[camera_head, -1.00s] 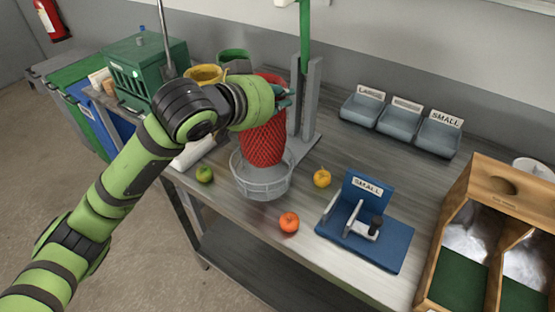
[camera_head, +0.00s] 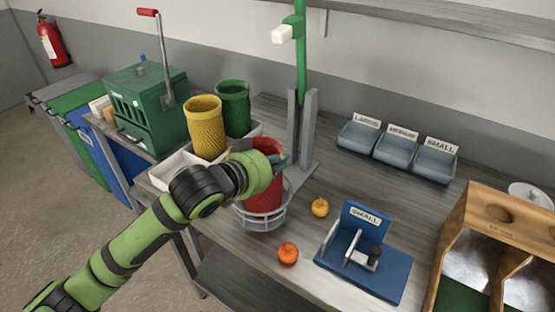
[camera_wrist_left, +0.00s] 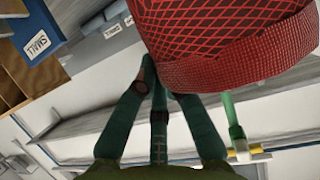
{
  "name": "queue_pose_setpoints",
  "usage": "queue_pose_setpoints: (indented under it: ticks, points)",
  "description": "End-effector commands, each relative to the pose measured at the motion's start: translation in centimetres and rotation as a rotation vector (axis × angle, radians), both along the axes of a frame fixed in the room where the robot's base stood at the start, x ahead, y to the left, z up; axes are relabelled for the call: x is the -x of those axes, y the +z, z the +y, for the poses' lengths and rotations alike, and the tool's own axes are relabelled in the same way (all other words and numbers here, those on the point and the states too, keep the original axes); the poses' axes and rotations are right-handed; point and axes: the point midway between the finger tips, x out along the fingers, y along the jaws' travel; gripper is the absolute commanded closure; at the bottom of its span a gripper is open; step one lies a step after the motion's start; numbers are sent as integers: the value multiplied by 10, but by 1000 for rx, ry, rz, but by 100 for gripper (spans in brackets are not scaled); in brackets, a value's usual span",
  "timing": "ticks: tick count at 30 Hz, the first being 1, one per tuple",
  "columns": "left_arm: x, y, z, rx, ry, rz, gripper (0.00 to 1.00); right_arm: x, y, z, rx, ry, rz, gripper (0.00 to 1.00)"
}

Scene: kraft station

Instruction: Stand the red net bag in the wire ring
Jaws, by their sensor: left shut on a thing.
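The red net bag (camera_head: 267,194) stands about upright in the wire ring (camera_head: 262,222), with its lower part inside the ring's grey bars. Its open rim shows above my gripper. Whether its bottom touches the ring's base is hidden. My left gripper (camera_head: 280,163) is shut on the bag near its top, on the side, and its wrist covers part of the bag. In the left wrist view the red mesh bag (camera_wrist_left: 225,35) with its solid band fills the upper right, against the dark green fingers (camera_wrist_left: 155,88). My right gripper is not in view.
A yellow net bag (camera_head: 205,130) and a green one (camera_head: 233,110) stand in a white tray (camera_head: 170,172) behind my arm. A grey post stand (camera_head: 309,130) is close behind the ring. A yellow fruit (camera_head: 320,207), an orange fruit (camera_head: 288,253) and a blue SMALL fixture (camera_head: 375,275) lie to the right.

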Motion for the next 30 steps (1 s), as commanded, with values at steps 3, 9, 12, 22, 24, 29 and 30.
queue_pose_setpoints:
  ticks: [3, 9, 12, 22, 24, 29, 30]
  points:
    - [0, -1, 0, 0, 0, 0, 65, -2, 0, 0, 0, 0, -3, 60]
    - [0, -1, 0, 0, 0, 0, 65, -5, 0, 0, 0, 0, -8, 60]
    - [0, -1, 0, 0, 0, 0, 65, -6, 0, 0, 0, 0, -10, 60]
    - [24, 16, 20, -2, -1, -4, 65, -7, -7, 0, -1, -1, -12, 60]
    - [35, 22, 31, 0, 0, -4, 65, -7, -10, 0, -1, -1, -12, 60]
    - [60, 35, 51, -1, 1, -2, 65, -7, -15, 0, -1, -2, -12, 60]
    - [65, 38, 54, -1, 0, -4, 65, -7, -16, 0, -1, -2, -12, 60]
